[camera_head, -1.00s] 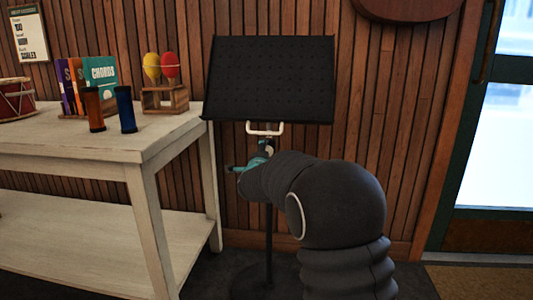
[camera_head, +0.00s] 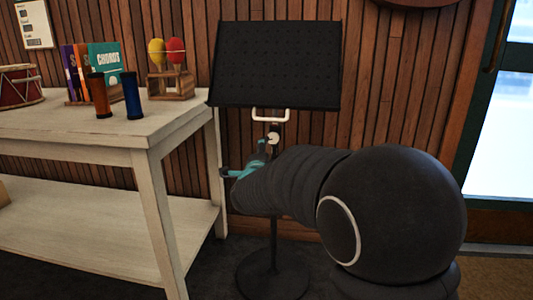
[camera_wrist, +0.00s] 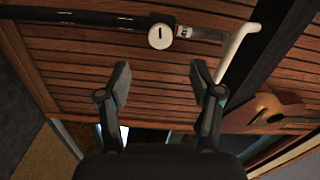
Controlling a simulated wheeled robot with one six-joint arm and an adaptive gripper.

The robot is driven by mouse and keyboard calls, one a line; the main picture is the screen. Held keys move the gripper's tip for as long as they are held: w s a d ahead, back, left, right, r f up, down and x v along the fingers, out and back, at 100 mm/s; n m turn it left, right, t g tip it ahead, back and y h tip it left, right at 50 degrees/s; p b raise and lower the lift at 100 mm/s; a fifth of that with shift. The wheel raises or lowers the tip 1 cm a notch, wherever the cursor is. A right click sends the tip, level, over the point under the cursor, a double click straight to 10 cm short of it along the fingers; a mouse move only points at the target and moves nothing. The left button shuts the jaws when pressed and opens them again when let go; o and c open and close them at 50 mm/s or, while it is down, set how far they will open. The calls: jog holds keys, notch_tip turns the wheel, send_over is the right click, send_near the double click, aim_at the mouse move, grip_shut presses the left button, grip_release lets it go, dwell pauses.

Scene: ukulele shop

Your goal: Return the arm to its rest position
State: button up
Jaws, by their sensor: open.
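My gripper (camera_wrist: 160,85) is open and empty in the wrist view, its two fingers spread apart with the wood-slat wall behind. In the head view my gripper (camera_head: 245,168) shows as small teal parts, mostly hidden behind my dark arm. It is just in front of the music stand's pole, below the black music stand desk (camera_head: 275,65). The stand's white handle (camera_head: 270,117) is above it. In the wrist view the white handle (camera_wrist: 237,52) and a round white knob (camera_wrist: 160,36) on the dark pole are beyond the fingers, apart from them.
A white table (camera_head: 160,135) stands at left with a red drum (camera_head: 18,88), books (camera_head: 90,68), an orange shaker (camera_head: 100,97), a blue shaker (camera_head: 132,96) and a wooden holder (camera_head: 172,85) with maracas. The stand's round base (camera_head: 272,275) is on the floor. A glass door (camera_head: 505,120) is at right.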

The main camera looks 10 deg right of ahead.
jog(key=s+a+f+n+g+y, duration=0.1)
jog(key=a+f+n+g+y, duration=0.2)
jog(key=a+f+n+y, duration=0.35)
jog(key=s+a+f+n+g+y+p, duration=0.1)
jog(key=s+a+f+n+g+y, duration=0.2)
jog(key=s+f+n, duration=0.5)
jog(key=s+d+r+n+g+h+p, duration=0.1)
jog(key=s+d+r+n+g+p, duration=0.2)
jog(key=s, duration=1)
jog(key=s+d+r+n+g+h+p, duration=0.15)
jog(key=s+d+n+g, duration=0.35)
jog(key=s, duration=0.8)
jog(key=s+d+r+m+t+h+p, duration=0.1)
jog(key=s+d+r+m+t+p, duration=0.1)
jog(key=s+d+r, duration=0.3)
notch_tip(320, 180, up, 3)
jog(key=shift+s+d+m+p, duration=0.25)
jog(key=shift+s+m+p, duration=0.25)
jog(key=shift+s, duration=0.4)
